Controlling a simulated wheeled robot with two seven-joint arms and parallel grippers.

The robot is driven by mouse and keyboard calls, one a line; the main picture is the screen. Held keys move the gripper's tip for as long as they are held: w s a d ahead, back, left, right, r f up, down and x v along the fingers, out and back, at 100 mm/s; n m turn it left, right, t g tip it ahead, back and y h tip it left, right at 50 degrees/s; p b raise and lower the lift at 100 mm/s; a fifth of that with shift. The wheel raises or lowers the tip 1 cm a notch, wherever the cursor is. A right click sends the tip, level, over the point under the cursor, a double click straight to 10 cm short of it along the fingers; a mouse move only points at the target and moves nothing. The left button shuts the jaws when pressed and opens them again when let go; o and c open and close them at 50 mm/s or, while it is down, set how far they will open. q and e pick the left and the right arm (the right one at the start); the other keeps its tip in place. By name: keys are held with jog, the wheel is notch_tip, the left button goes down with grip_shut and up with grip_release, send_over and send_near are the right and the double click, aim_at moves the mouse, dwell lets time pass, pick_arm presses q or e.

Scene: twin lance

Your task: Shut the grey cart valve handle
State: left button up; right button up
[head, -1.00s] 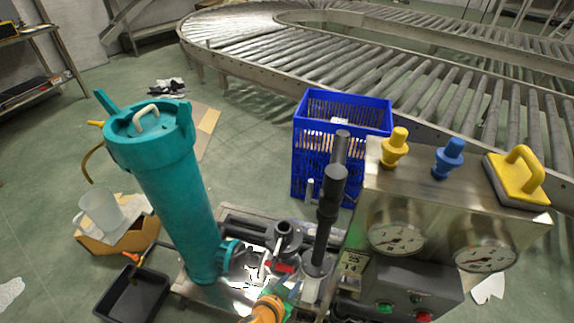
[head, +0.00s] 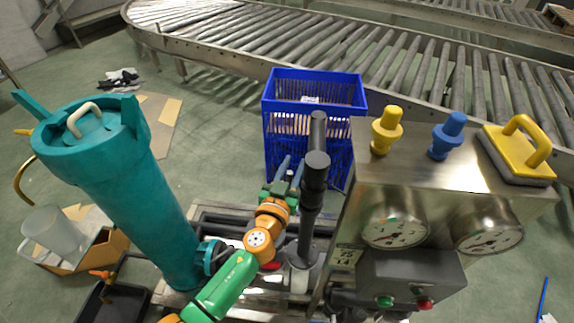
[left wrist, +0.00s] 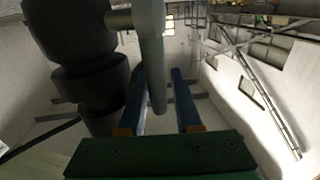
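In the left wrist view a grey rounded handle (left wrist: 154,62) comes off a stacked black valve body (left wrist: 88,75) and hangs down between the fingers. My left gripper (left wrist: 158,85) is open, with a blue finger on each side of the handle in the picture; I cannot tell whether either touches it. In the head view my left gripper (head: 289,168) is beside the upright black post (head: 314,185), on its left. A grey cylinder (head: 318,128), apparently the handle, shows behind the top of the post. My right gripper is not in view.
A teal filter vessel (head: 125,190) stands left of my arm. A steel gauge panel (head: 430,190) with yellow and blue knobs stands close on the right. A blue crate (head: 290,130) is behind, before the roller conveyor (head: 300,48). A black tray (head: 110,305) is at lower left.

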pick_arm(q)
grip_shut()
dwell(1.5)
